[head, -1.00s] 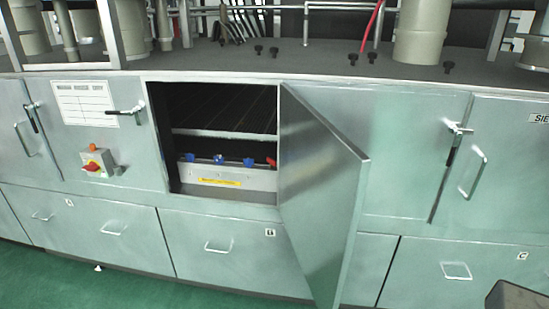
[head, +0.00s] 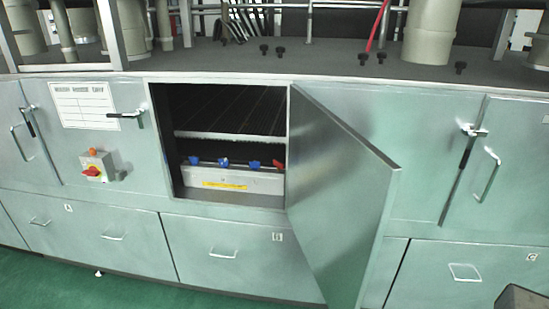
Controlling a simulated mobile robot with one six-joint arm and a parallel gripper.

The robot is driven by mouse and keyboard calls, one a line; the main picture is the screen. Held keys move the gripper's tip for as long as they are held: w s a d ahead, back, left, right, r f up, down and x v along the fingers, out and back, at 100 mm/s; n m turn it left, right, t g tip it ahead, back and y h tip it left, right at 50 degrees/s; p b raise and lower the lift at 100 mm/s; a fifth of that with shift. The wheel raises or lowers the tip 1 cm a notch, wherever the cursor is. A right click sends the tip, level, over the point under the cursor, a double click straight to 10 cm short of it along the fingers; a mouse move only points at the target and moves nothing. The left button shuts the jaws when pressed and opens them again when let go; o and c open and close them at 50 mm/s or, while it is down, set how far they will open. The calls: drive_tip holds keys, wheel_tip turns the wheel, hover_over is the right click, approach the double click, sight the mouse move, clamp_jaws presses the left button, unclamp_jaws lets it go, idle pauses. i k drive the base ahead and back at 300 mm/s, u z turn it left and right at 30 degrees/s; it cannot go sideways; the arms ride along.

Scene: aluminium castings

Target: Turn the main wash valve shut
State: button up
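An open cabinet compartment holds a pale manifold box (head: 262,184) with a yellow label (head: 225,186). Along its top are 3 blue valve handles, the left one (head: 193,160), the middle one (head: 223,162) and the right one (head: 254,165). A red valve handle (head: 278,166) sits at the right end, close to the opening's right edge. No readable label tells which is the main wash valve, and the handle angles are too small to tell. My gripper is not clearly in view. A dark piece at the lower right corner seems to be part of my arm.
The compartment's metal door (head: 340,190) stands open on the right, sticking out towards me. A red rotary switch (head: 92,173) is on the front panel at left. Closed drawers (head: 235,250) run below. Several black knobs lie on the worktop (head: 320,62). Green floor shows at lower left.

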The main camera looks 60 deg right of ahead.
sight(280, 166)
drive_tip(key=u, duration=0.05)
drive_tip(key=i, duration=1.5)
